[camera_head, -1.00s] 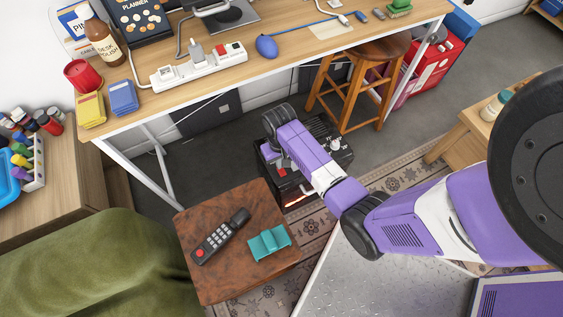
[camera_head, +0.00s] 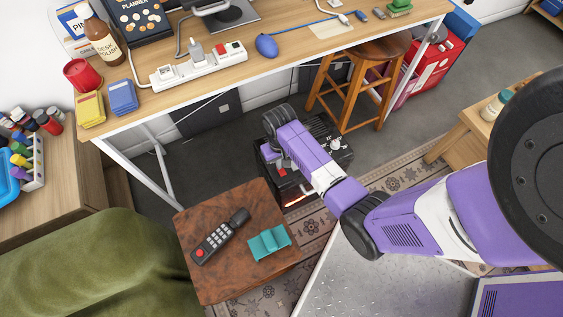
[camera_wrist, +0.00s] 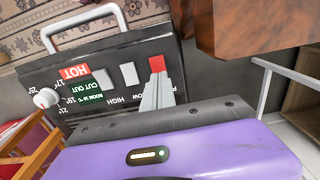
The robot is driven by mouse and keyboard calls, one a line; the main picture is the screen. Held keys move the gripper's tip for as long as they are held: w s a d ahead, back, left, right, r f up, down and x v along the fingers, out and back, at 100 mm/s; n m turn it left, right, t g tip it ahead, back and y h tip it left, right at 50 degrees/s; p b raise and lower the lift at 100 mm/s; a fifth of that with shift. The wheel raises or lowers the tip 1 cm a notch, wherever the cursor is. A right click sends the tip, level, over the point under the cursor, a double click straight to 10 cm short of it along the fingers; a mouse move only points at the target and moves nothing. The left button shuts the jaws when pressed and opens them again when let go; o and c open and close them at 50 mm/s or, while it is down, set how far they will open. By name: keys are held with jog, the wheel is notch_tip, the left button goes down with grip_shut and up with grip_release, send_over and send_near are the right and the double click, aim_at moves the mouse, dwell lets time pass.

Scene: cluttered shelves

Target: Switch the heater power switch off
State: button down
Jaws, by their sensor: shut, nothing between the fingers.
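The heater (camera_head: 337,157) is a black box on the floor beneath my arm, with an orange glow low on its front. In the wrist view its black top panel (camera_wrist: 60,72) carries a red power switch (camera_wrist: 157,63), two white switches (camera_wrist: 129,73), a white knob (camera_wrist: 46,97) and a red HOT label. The red switch also shows in the head view (camera_head: 283,172). My gripper (camera_wrist: 157,80) is shut and empty, its fingertips at the red switch's near edge. I cannot tell whether they touch it or which way the switch is tipped.
A brown side table (camera_head: 215,275) with a black remote and a teal object stands close beside the heater; its corner looms in the wrist view (camera_wrist: 260,22). A white handle (camera_wrist: 82,18) rises from the heater's edge. A wooden stool (camera_head: 357,82) and the desk (camera_head: 290,48) stand behind.

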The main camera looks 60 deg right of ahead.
jog(key=shift+f+b, duration=0.45)
jog(key=shift+f, duration=0.25)
dwell(0.4)
notch_tip(320, 180, up, 7)
jog(key=p, duration=0.7)
jog(key=shift+p, duration=0.35)
dwell(0.4)
